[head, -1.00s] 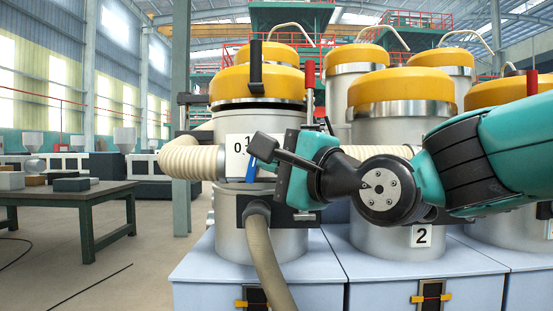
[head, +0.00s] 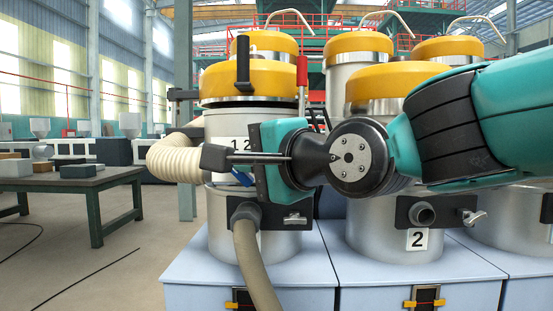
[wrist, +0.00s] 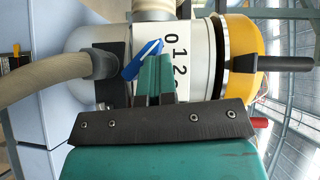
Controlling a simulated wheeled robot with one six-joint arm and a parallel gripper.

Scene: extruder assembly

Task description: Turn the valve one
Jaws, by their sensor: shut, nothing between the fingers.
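In the wrist view, which is turned sideways, the lever lies slanted with one end near the 0. In the head view only a bit of the blue lever (head: 243,178) shows beside my gripper body, and 1 and 2 show on the plate (head: 240,145). My gripper (wrist: 154,58) is shut and empty, its fingertips close beside the lever. I cannot tell whether they touch it. The head view hides the fingers.
A beige hose (head: 257,265) leaves the front of the machine, and a ribbed pipe (head: 172,158) stands out on its left. A machine marked 2 (head: 417,239) stands to the right. A table with boxes (head: 98,183) is at the left, with open floor between.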

